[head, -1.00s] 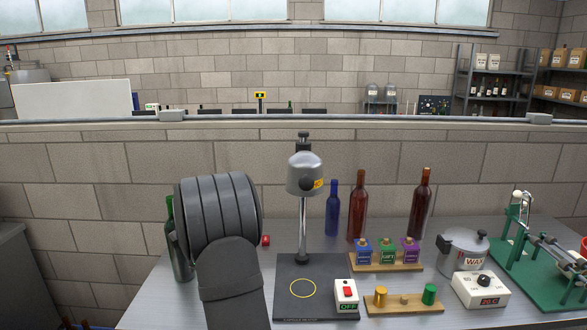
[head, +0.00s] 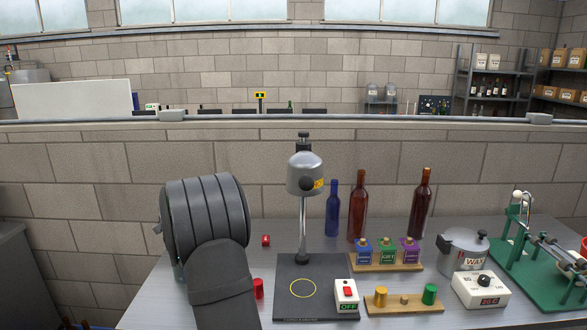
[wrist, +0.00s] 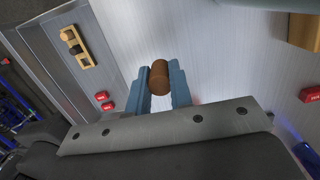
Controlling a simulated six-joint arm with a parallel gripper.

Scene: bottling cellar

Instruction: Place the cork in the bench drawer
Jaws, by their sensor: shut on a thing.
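A brown cork (wrist: 160,76) is held between the two blue-grey fingertips of my gripper (wrist: 162,84) in the wrist view. The fingers close on its sides, and it appears clear of the pale metal surface behind it. In the head view my dark arm hides the gripper and the held cork.
A wooden holder (wrist: 82,54) shows in the wrist view.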

